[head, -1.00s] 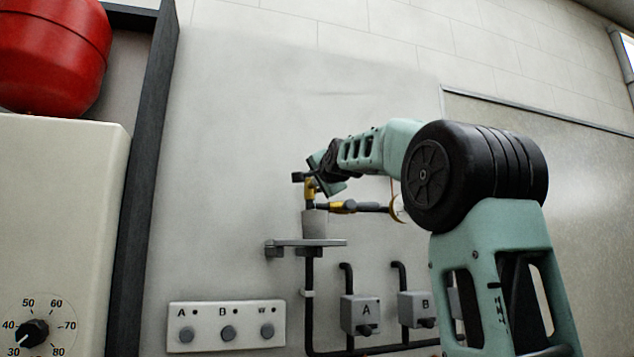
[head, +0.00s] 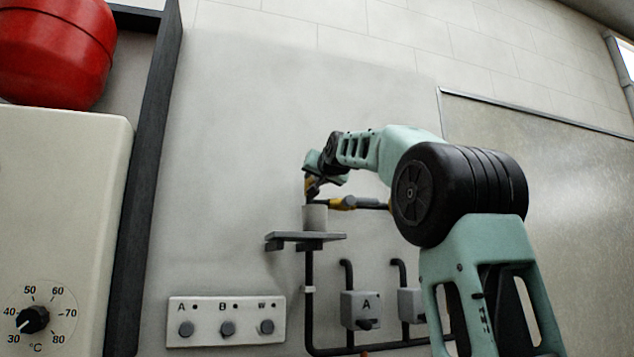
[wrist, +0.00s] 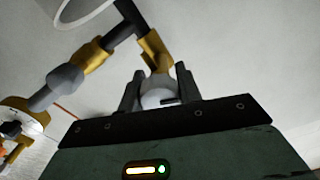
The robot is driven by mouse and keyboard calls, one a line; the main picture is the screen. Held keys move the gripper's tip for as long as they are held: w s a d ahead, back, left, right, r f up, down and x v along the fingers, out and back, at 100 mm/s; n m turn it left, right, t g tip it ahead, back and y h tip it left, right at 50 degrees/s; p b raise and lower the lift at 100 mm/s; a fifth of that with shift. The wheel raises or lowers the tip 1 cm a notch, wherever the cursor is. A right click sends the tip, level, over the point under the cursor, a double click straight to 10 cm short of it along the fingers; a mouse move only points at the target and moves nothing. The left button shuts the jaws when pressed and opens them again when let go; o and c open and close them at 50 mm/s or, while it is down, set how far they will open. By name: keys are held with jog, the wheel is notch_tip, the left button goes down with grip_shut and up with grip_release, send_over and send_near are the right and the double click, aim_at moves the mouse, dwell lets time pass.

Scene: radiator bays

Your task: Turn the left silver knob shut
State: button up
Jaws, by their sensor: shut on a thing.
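The left silver knob (wrist: 157,98) is a rounded grey-silver piece at the end of a brass valve fitting (wrist: 153,48). My gripper (wrist: 158,90) has one finger on each side of it and is shut on it. In the head view my gripper (head: 311,184) is at the left end of the brass pipework, and the knob is hidden behind it. A second silver knob (wrist: 65,78) sits farther along the pipe; it also shows in the head view (head: 350,202). I cannot tell how far the held knob is turned.
A pale pot (head: 314,217) stands on a small grey shelf (head: 305,237) just below my gripper. A gauge with a brass rim (wrist: 20,115) is on the pipe.

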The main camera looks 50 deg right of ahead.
jog(key=shift+f+n+b, duration=0.1)
jog(key=shift+n+b, duration=0.3)
jog(key=shift+n, duration=1.5)
jog(key=o, duration=0.9)
jog(key=shift+o, duration=0.2)
jog(key=b+v, duration=0.7)
jog(key=v, duration=1)
jog(key=shift+s, duration=0.25)
